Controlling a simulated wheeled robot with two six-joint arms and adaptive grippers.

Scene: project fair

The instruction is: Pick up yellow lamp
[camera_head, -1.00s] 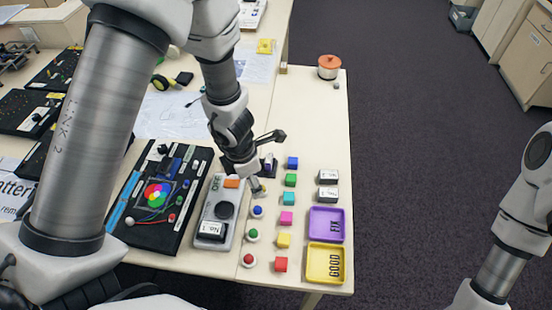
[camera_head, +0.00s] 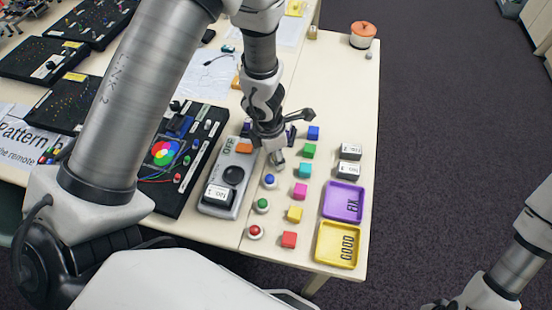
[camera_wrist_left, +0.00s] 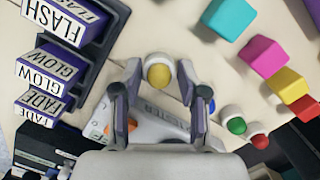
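The yellow lamp (camera_wrist_left: 159,73) is a round yellow dome on a white base, in the left wrist view. My left gripper (camera_wrist_left: 159,80) is open, with one finger on each side of the lamp. There seems to be a gap between the lamp and each finger. In the head view, my left gripper (camera_head: 277,156) points down at the table, at the far end of the lamp row, and hides most or all of the yellow lamp. My right arm shows at the lower right of the head view, but its gripper is out of sight.
Blue (camera_head: 269,181), green (camera_head: 262,205) and red (camera_head: 255,232) lamps stand in the same row. Coloured cubes (camera_head: 300,191) stand to the right. A tester (camera_head: 229,176) lies close on the left. Purple (camera_head: 343,203) and yellow (camera_head: 338,245) trays sit near the table edge.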

